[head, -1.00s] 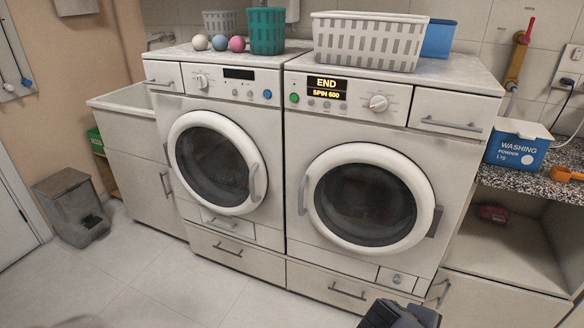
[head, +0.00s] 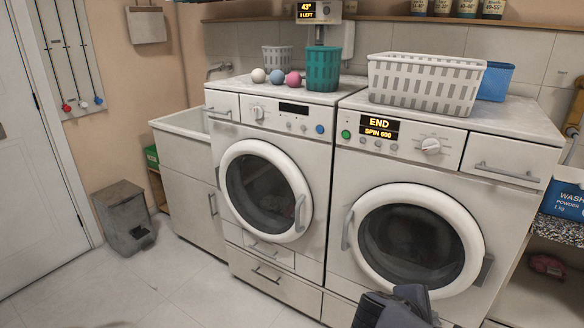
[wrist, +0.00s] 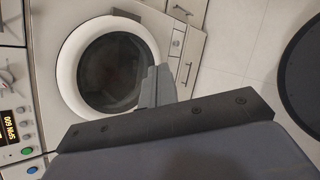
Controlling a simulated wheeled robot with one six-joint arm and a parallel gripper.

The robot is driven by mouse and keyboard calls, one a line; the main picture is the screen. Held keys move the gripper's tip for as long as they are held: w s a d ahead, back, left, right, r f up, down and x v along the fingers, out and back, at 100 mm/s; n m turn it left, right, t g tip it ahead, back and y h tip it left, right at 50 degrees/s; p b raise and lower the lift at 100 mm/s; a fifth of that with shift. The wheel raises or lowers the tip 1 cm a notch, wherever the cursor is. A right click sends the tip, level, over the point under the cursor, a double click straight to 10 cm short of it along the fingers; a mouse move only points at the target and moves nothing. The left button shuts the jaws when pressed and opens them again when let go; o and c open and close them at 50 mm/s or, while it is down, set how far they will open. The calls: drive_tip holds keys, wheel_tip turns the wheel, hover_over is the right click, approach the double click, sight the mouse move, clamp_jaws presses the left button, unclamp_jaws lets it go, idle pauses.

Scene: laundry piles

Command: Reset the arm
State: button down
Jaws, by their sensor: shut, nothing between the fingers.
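My gripper (wrist: 155,88) shows in the wrist view as grey fingers close together, with nothing between them. Behind it in that view is a washing machine's round door (wrist: 108,65); I cannot tell the distance. In the head view a dark grey part of my arm shows at the bottom edge, in front of the right washing machine (head: 398,252). The rest of the arm is out of that view. Both machine doors are closed, and the right machine's display (head: 379,128) reads END, SPIN 600.
The left washing machine (head: 262,190) stands beside a sink cabinet (head: 180,175). A grey bin (head: 122,215) is on the floor. A white basket (head: 425,85) and a teal basket (head: 322,70) stand on top. The floor (head: 150,285) at the lower left is clear.

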drive_tip(key=w+a+r+n+t+b, duration=0.1)
drive_tip(key=w+a+n+t, duration=0.1)
drive_tip(key=w, duration=0.4)
drive_tip(key=shift+a+r+b, duration=0.35)
drive_tip(key=shift+a, duration=0.3)
drive_tip(key=shift+w, duration=0.1)
